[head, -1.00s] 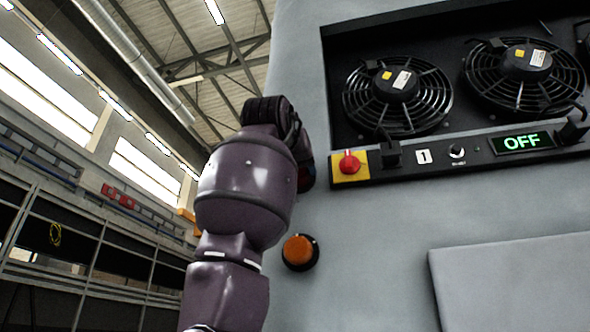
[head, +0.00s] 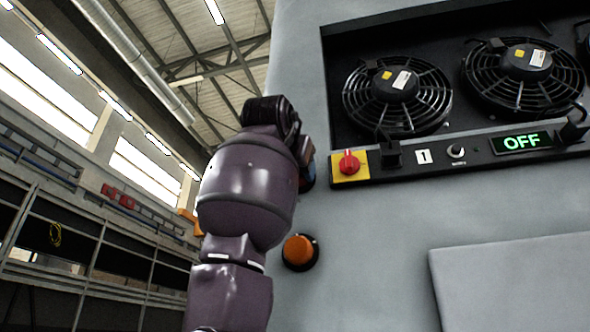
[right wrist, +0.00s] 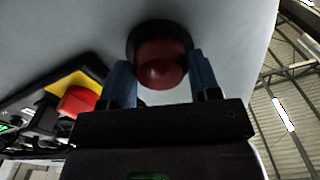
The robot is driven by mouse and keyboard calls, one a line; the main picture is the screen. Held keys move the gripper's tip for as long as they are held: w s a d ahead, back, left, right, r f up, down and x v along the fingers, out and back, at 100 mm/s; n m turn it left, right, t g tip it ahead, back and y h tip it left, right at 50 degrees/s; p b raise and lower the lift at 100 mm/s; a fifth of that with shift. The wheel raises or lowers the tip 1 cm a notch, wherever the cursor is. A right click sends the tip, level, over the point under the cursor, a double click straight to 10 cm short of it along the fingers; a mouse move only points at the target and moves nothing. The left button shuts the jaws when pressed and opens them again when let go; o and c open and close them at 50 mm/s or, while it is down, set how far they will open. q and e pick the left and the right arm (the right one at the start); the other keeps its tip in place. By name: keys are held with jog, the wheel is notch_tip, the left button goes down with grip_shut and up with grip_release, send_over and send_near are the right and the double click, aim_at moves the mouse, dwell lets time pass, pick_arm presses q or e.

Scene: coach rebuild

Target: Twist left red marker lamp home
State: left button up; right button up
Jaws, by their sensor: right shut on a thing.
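The red marker lamp (right wrist: 160,62) is a domed red lens in a dark round base on the grey panel, in the right wrist view. My right gripper (right wrist: 162,76) has its two blue fingers on either side of the lens, shut on it. In the head view my arm covers most of this spot; only a sliver of blue and red shows at the arm's right edge. Whether the lamp sits fully in its base cannot be told. My left gripper is not in view.
An amber lamp (head: 299,251) sits below on the grey panel. A red rotary switch (head: 349,162) on a yellow plate (right wrist: 78,82) is close beside the gripper. Black fans (head: 397,91) and a display reading OFF (head: 522,142) lie to the right.

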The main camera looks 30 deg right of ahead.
jog(key=shift+m, duration=3.6)
jog(key=o, duration=0.9)
jog(key=b+v, duration=0.2)
jog(key=v, duration=0.9)
